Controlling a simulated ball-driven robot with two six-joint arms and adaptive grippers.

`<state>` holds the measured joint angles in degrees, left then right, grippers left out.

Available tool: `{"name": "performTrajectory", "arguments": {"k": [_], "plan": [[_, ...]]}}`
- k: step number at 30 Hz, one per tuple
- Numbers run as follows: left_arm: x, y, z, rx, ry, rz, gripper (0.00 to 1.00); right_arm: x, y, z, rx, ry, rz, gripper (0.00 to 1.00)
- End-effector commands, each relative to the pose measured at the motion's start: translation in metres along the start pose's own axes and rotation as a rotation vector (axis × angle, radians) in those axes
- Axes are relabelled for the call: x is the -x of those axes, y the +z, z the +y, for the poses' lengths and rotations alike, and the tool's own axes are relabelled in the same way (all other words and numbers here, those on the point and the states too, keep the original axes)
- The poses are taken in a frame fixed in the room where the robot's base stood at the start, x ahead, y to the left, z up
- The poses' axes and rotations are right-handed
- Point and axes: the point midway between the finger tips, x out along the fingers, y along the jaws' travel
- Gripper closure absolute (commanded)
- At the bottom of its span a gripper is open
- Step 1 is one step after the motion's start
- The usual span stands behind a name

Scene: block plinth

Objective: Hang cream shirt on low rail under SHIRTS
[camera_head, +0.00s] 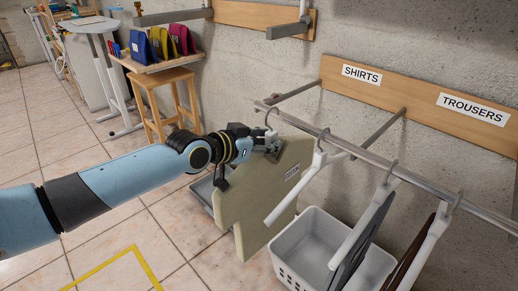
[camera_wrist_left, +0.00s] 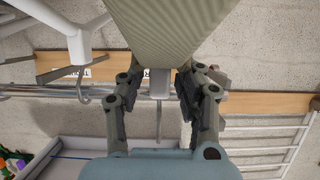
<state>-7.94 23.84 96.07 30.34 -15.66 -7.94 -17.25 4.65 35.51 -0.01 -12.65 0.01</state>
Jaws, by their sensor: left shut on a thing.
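The cream shirt (camera_head: 258,205) is a flat, stiff garment with a small label, hanging below my left gripper (camera_head: 270,143). That gripper is shut on the shirt's hanger near its neck. The hanger's hook (camera_head: 268,113) stands up beside the left end of the low rail (camera_head: 350,148); I cannot tell whether it rests on the rail. The SHIRTS sign (camera_head: 361,75) is on a wooden board above. In the left wrist view, the fingers (camera_wrist_left: 158,90) flank a pale hanger neck, with the cream shirt (camera_wrist_left: 165,28) above it. My right gripper is not in view.
A bare white hanger (camera_head: 297,188) hangs right of the shirt. Farther right hang a dark grey garment (camera_head: 362,245) and a brown one (camera_head: 408,262), near the TROUSERS sign (camera_head: 472,108). A white basket (camera_head: 312,247) stands below. A wooden stool (camera_head: 165,95) stands behind.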

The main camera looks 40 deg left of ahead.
Motion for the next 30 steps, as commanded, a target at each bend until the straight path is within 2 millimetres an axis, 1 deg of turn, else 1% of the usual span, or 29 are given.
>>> {"name": "performTrajectory", "arguments": {"k": [1, 14, 21, 30], "plan": [[-0.004, 0.000, 0.000, 0.000, 0.000, 0.001, 0.94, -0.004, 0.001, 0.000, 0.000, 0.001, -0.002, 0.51], [-0.035, -0.012, 0.000, 0.001, 0.000, 0.001, 0.94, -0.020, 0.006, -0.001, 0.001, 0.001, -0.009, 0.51], [-0.048, 0.000, 0.000, 0.000, 0.000, 0.000, 0.94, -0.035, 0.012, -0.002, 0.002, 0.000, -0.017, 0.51], [-0.054, 0.002, 0.000, -0.001, 0.000, 0.002, 0.94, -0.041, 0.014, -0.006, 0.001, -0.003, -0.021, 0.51]]}}
